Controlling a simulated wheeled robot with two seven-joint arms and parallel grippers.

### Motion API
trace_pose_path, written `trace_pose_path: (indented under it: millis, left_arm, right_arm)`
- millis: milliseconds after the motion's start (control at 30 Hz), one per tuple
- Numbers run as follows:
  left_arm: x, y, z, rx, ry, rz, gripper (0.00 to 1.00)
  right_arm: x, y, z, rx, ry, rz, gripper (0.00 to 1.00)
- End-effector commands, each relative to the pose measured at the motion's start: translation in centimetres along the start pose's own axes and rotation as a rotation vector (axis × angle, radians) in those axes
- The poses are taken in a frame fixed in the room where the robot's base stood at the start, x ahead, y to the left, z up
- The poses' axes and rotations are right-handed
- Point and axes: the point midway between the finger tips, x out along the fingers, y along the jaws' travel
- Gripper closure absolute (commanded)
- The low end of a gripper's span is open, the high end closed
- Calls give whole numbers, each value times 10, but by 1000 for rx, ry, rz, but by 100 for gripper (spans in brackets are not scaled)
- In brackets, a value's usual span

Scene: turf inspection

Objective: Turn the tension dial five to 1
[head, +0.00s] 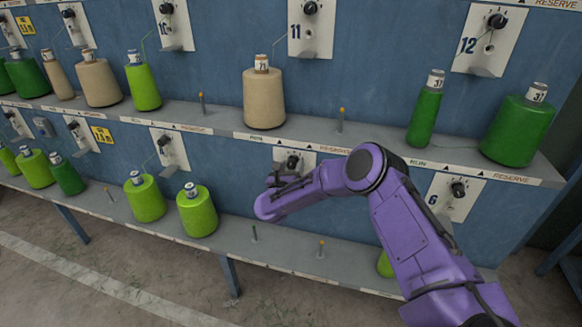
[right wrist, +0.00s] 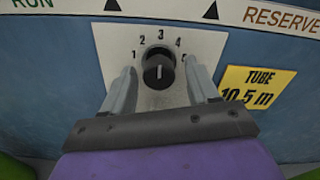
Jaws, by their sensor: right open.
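The tension dial five (head: 292,161) is a black knob on a white plate on the lower row, left of the plate marked 6. In the right wrist view the knob (right wrist: 158,68) shows close up, with numbers 1 to 5 in an arc above it. A small pale mark is on the knob's face; I cannot tell surely which number it points at. My right gripper (head: 277,180) is in front of the plate. Its two grey fingers (right wrist: 160,72) are open, one on each side of the knob, with gaps between. My left gripper is not in view.
A yellow tube label (right wrist: 258,87) is right of the dial plate. A beige cone (head: 263,98) stands on the shelf above, and green cones (head: 197,211) stand on the lower shelf to the left. A thin peg (head: 254,233) rises below my gripper. Another dial (head: 458,189) is to the right.

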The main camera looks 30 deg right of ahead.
Motion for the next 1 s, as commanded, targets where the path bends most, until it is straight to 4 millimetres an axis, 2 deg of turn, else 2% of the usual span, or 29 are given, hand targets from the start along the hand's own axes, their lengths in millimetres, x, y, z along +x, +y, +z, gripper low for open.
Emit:
trace_pose_path:
  millis: [100,300,333,400,500,1000]
  left_arm:
    - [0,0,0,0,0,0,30]
    - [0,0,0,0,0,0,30]
    - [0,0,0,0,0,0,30]
    - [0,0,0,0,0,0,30]
    - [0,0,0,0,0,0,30]
    - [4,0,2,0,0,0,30]
  right_arm:
    - [6,0,0,-1,0,0,41]
    - [7,0,-1,-2,0,1,41]
    - [7,0,-1,-2,0,1,44]
    - [7,0,-1,-2,0,1,67]
    - [7,0,-1,-2,1,1,95]
    - [6,0,-3,-69,2,2,96]
